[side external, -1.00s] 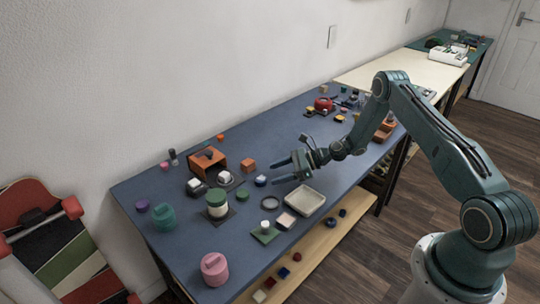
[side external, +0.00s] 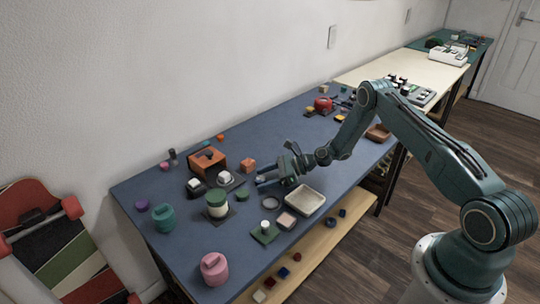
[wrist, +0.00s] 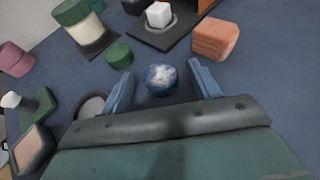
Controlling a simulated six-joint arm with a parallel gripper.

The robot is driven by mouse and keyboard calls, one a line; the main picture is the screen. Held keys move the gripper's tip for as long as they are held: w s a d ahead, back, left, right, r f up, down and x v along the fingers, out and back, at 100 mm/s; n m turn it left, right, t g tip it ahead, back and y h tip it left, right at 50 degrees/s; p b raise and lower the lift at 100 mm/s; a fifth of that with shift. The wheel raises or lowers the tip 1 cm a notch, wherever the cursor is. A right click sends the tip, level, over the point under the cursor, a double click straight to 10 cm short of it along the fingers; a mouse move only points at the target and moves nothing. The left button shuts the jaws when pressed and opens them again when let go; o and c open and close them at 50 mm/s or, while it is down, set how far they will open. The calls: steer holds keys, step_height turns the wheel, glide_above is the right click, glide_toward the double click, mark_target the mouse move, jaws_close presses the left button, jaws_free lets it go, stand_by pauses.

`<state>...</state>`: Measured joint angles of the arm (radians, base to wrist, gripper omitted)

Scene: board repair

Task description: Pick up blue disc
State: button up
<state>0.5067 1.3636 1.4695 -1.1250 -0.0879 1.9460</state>
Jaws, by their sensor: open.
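The blue disc (wrist: 160,78) shows in the wrist view as a round blue piece with a whitish patch on top. It lies on the blue table mat between the two fingers of my gripper (wrist: 163,84), towards their tips. The fingers are open, with gaps on both sides of the disc. In the side view my gripper (side external: 268,174) is low over the mat, and the disc is mostly hidden by the fingers there.
An orange block (wrist: 215,38) lies close to the right finger. A green piece (wrist: 119,55) and a grey ring (wrist: 90,106) lie to the left. A beige tray (side external: 305,201) stands near my gripper.

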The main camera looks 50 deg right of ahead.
mark_target(265, 179)
steer(key=c, duration=1.1)
steer(key=shift+o, duration=0.2)
steer(key=shift+r, duration=0.1)
step_height(265, 179, up, 20)
stand_by(0.5)
steer(key=s+a+r+m+t+h, duration=0.2)
steer(key=s+r+m+h, duration=0.1)
steer(key=s, duration=0.2)
steer(key=s+a+r+m+t+h, duration=0.1)
steer(key=s+a+r+m+h, duration=0.1)
steer(key=s, duration=0.3)
steer(key=shift+a+r+m+t+h, duration=0.35)
steer(key=shift+r+m+t+h, duration=0.05)
steer(key=shift+r+m+h, duration=0.25)
